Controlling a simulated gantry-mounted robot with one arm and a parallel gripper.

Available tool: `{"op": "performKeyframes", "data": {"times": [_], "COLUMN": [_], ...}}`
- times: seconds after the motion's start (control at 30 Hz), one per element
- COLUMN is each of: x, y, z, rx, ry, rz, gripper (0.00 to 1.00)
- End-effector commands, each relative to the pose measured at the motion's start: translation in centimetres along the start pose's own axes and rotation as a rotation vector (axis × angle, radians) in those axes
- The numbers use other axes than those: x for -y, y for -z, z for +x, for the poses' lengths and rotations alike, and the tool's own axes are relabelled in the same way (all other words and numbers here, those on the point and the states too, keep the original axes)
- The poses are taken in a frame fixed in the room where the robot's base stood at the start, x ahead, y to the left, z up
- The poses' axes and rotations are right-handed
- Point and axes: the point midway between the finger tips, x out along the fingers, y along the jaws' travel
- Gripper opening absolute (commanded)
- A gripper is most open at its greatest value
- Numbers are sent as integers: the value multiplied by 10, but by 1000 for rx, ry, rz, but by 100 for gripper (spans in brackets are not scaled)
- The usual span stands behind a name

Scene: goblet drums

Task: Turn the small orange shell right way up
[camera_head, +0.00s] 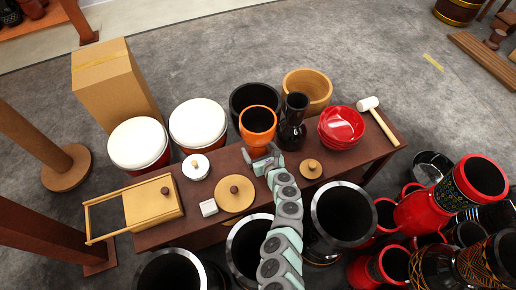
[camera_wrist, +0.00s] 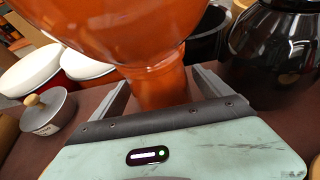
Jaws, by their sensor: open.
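The small orange shell (camera_head: 258,137) stands upright on the dark red-brown bench (camera_head: 152,238), its wide bowl and dark open mouth facing up. In the wrist view the orange shell (camera_wrist: 155,40) fills the top, with its bowl above and its narrower stem below. My gripper (camera_head: 262,154) is low at the front of the shell. In the wrist view my gripper (camera_wrist: 163,85) is open, with one finger on each side of the stem. Gaps show beside the stem, though contact at the far side cannot be told. The shell's foot is hidden.
A black vase (camera_head: 292,125) stands close right of the shell, with a black pot (camera_head: 240,96) and tan bowl (camera_head: 318,84) behind. Red bowls (camera_head: 341,126) and a mallet (camera_head: 378,119) lie farther right. White-topped drums (camera_head: 198,122) and a lidded pot (camera_head: 196,166) stand left.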

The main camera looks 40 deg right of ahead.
Motion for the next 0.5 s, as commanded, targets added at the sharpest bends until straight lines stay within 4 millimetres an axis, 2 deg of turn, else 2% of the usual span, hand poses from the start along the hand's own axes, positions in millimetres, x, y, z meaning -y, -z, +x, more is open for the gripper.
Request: {"op": "performKeyframes", "data": {"times": [0.17,0.5], "x": [0,0], "y": [-5,-5], "z": [-10,-59], "rx": [1,-1], "ry": [2,3], "rz": [3,3], "gripper": [89,89]}}
